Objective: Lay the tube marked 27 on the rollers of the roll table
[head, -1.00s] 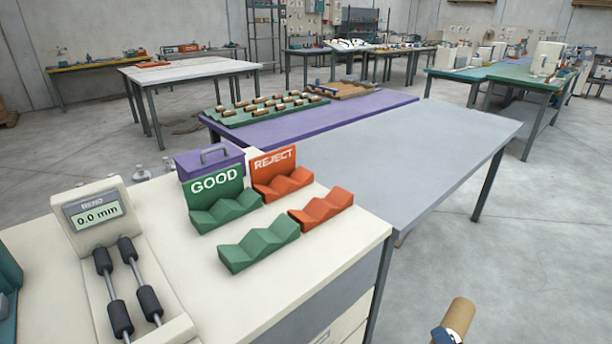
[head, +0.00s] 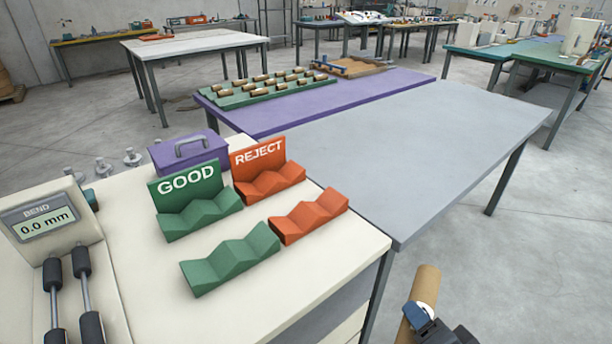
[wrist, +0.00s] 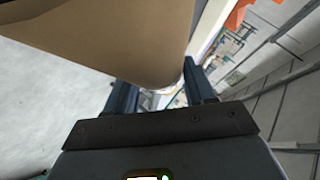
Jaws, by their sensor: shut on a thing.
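My gripper (head: 420,316) is at the lower right of the head view, shut on a brown cardboard tube (head: 428,286) with a pale band. The tube is held tilted in the air, beyond the bench's right edge. In the wrist view the tube (wrist: 110,40) fills the upper left, between the dark fingers (wrist: 162,90). No number shows on it. The roll table (head: 70,300) stands at the lower left of the head view, with black rollers (head: 81,262) on two rods. Its display (head: 43,222) reads BEND 0.0 mm. No tube lies on the visible rollers; its near end is cut off.
Green GOOD cradles (head: 199,216) and orange REJECT cradles (head: 268,183) stand empty on the cream bench (head: 150,310), between roll table and gripper. A purple toolbox (head: 188,152) is behind them. A green rack (head: 270,95) of several tubes sits on the purple table (head: 345,95). The grey table (head: 400,140) is bare.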

